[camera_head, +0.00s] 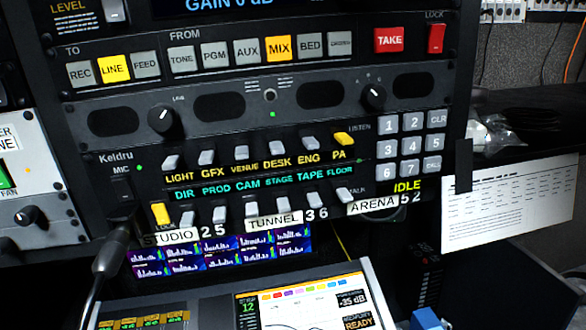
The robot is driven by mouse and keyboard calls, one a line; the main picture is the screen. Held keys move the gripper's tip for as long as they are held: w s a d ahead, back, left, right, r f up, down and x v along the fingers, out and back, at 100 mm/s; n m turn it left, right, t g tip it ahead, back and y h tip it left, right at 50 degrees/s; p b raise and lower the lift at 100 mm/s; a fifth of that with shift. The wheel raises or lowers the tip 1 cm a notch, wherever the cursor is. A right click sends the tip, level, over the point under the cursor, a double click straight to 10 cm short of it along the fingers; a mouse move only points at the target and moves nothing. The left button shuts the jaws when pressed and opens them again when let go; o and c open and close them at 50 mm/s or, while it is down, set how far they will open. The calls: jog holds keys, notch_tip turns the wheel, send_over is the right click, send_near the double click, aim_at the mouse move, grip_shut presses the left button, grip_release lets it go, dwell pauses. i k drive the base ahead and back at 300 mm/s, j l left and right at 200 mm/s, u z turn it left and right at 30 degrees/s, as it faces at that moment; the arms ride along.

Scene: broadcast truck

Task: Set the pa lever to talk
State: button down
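The intercom panel marked Keldru (140,180) fills the middle of the head view. The PA lever (343,139) is the yellow one at the right end of its upper lever row, just above the yellow PA label (340,155). It lines up with the grey levers to its left; its exact tilt is too small to tell. The word LISTEN (359,127) is to its upper right. The word TALK (357,190) is lower down, partly covered by a lower-row lever (345,195). The panel reads IDLE (407,186). My gripper does not clearly show.
Another yellow lever (160,214) is at the lower left, near a gooseneck microphone (109,255). A grey keypad (410,145) is right of the PA lever. A tilted screen device (300,300) and a blue object (425,319) are below. A paper sheet (510,205) hangs right.

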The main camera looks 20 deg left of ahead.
aim_at(343, 138)
jog(key=i+l, duration=0.2)
jog(key=l, duration=0.15)
jog(key=i+l, duration=0.2)
jog(key=l, duration=0.2)
jog(key=i+l, duration=0.25)
jog(key=l, duration=0.1)
